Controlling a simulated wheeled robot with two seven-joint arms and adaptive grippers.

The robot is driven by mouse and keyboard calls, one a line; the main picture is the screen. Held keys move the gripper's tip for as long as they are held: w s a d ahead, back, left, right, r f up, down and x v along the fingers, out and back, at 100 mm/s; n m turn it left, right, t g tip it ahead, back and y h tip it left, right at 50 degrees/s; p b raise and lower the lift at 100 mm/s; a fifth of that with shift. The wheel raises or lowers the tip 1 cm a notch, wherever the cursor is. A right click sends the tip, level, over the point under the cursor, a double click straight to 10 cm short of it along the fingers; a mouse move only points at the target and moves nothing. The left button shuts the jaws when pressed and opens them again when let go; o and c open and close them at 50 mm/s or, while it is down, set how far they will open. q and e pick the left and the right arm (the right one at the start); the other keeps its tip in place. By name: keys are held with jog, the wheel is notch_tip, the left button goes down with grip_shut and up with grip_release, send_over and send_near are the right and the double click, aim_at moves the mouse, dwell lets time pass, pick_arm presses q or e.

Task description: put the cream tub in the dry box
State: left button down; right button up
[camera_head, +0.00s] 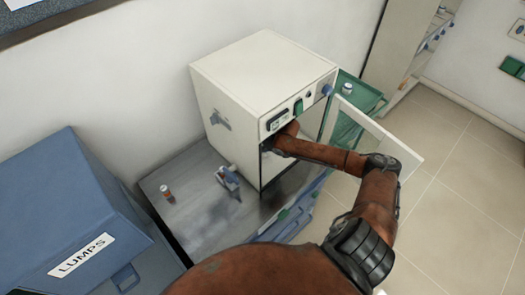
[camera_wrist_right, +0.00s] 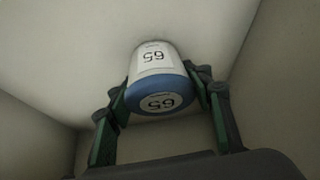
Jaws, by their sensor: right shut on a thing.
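The cream tub (camera_wrist_right: 152,62) has a pale body, a blue lid and labels reading 65; it shows in the right wrist view with its lid towards the camera. My right gripper (camera_wrist_right: 158,85) is shut on the tub, one finger on each side. Pale walls surround them. In the head view my right arm reaches through the open front of the cream dry box (camera_head: 240,85), whose door (camera_head: 375,132) stands open to the right. The gripper and tub are hidden inside there. I cannot tell whether the tub touches the box's inner surface. My left gripper is not in view.
The box stands on a grey bench (camera_head: 188,222). A small brown bottle (camera_head: 166,192) and a blue-and-white item (camera_head: 229,181) stand left of it. A blue box marked LUMPS (camera_head: 60,225) is at the left. A green tray (camera_head: 366,98) with a small white container (camera_head: 347,88) is behind the door.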

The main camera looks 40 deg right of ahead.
jog(key=shift+s+f, duration=0.2)
jog(key=shift+f, duration=0.5)
jog(key=o, duration=1.3)
jog(key=shift+f, duration=0.15)
jog(key=shift+o, duration=0.2)
jog(key=shift+s+d+r, duration=0.1)
jog(key=shift+r, duration=0.25)
jog(key=s, duration=0.4)
jog(key=s+d, duration=0.1)
jog(key=s, duration=0.3)
jog(key=s+d, duration=0.1)
jog(key=s, duration=0.3)
jog(key=shift+d+r, duration=0.25)
jog(key=shift+r, duration=0.05)
